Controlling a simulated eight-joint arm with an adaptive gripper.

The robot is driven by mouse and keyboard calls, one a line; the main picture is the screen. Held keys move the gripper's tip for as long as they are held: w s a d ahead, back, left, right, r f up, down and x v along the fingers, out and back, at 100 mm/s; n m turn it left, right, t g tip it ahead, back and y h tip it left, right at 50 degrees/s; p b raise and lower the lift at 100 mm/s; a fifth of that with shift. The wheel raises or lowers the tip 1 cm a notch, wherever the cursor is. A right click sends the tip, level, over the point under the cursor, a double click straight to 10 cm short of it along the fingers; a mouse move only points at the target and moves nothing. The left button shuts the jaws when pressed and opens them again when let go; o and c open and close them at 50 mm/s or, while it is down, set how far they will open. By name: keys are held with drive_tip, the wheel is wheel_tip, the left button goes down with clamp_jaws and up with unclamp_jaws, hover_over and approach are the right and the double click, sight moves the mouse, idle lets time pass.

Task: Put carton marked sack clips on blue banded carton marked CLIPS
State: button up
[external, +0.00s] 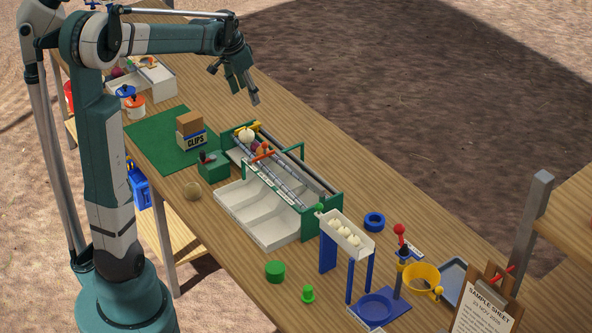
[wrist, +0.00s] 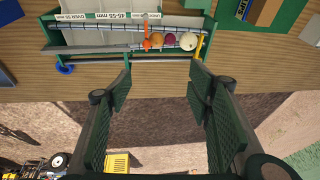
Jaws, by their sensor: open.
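A plain brown carton (external: 190,122) sits on top of the blue banded carton marked CLIPS (external: 192,141), on the green mat. No marking can be read on the brown carton. Both look upright, and the brown one appears to rest within the top of the lower one. In the wrist view, the brown carton (wrist: 268,12) shows at the top right edge, partly cut off. My gripper (external: 243,96) is open and empty, raised above the far edge of the table and right of the cartons. Its spread fingers (wrist: 160,72) show in the wrist view with nothing between them.
The green-framed sorter (external: 322,222) with white bins stands right of the mat, with a small green box (external: 213,166) beside it. The green mat (external: 152,138) has free room left of the cartons.

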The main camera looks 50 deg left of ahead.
drive_tip(key=s+d+r+t, duration=0.1)
drive_tip(key=s+d, duration=0.4)
drive_tip(key=d, duration=0.5)
drive_tip(key=s+d+r+t, duration=0.1)
drive_tip(key=s+d, duration=0.3)
drive_tip(key=d, duration=0.5)
drive_tip(key=s+d+r+t, duration=0.1)
drive_tip(key=s+d, duration=0.4)
drive_tip(key=d, duration=0.5)
drive_tip(key=s+d+f+h, duration=0.1)
drive_tip(key=s+d+f, duration=0.3)
drive_tip(key=s+d, duration=0.4)
drive_tip(key=shift+s+d+f+t, duration=0.2)
drive_tip(key=shift+s+d+t, duration=0.1)
drive_tip(key=shift+s+t, duration=0.1)
